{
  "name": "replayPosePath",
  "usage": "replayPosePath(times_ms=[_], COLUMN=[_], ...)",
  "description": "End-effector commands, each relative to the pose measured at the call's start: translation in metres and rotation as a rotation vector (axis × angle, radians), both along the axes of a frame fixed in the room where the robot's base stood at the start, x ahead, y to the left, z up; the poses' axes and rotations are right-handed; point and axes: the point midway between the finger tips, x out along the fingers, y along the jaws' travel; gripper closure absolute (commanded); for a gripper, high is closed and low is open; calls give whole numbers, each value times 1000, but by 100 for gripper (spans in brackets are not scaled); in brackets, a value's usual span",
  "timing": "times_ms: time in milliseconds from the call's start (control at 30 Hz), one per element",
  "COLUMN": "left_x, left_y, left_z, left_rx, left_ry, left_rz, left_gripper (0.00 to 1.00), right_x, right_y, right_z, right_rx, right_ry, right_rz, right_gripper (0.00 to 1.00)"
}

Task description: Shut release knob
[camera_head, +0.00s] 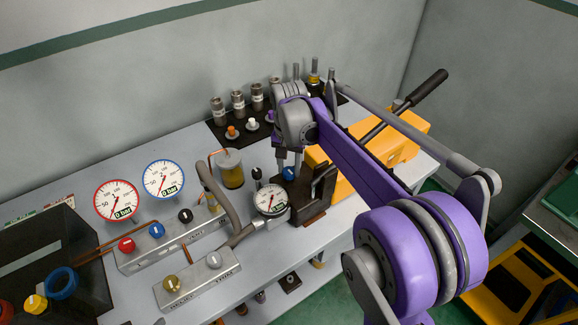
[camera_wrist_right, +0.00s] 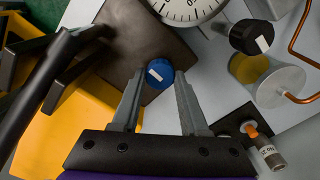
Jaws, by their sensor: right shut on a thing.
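The blue knob (camera_head: 289,174) with a white mark sits on the dark block (camera_head: 318,188) beside the round gauge (camera_head: 270,199). It shows at the centre of the right wrist view (camera_wrist_right: 159,74), between the fingertips. My right gripper (camera_head: 290,163) comes down from above with a finger on each side of the knob and is shut on it. In the right wrist view the right gripper (camera_wrist_right: 160,76) hides little of the knob, and its white mark is visible. I cannot read any label for this knob. My left gripper is not in view.
The yellow pump body (camera_head: 396,143) with a black-handled lever (camera_head: 428,90) is just right of the gripper. A black knob (camera_wrist_right: 250,37) and an amber cup (camera_head: 231,169) stand close by. Valve blocks (camera_head: 190,282) with several knobs fill the front left.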

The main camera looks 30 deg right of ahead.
Motion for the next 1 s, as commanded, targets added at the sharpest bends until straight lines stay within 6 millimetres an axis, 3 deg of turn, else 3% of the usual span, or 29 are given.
replayPosePath(times_ms=[400, 433, 567, 867, 1000], left_x=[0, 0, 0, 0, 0], left_y=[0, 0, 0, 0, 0], left_z=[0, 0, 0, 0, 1], left_rx=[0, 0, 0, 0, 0], left_ry=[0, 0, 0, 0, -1], left_rz=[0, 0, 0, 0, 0], left_gripper=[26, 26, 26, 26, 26], right_x=[0, 0, 0, 0, 0], right_y=[0, 0, 0, 0, 0], right_z=[1, 1, 0, 1, 11], right_rx=[-1, -1, 0, 0, 0], right_ry=[-1, -1, 0, 0, 0], right_rz=[-8, -8, -7, -6, -6], right_gripper=[100, 53, 29, 26, 26])
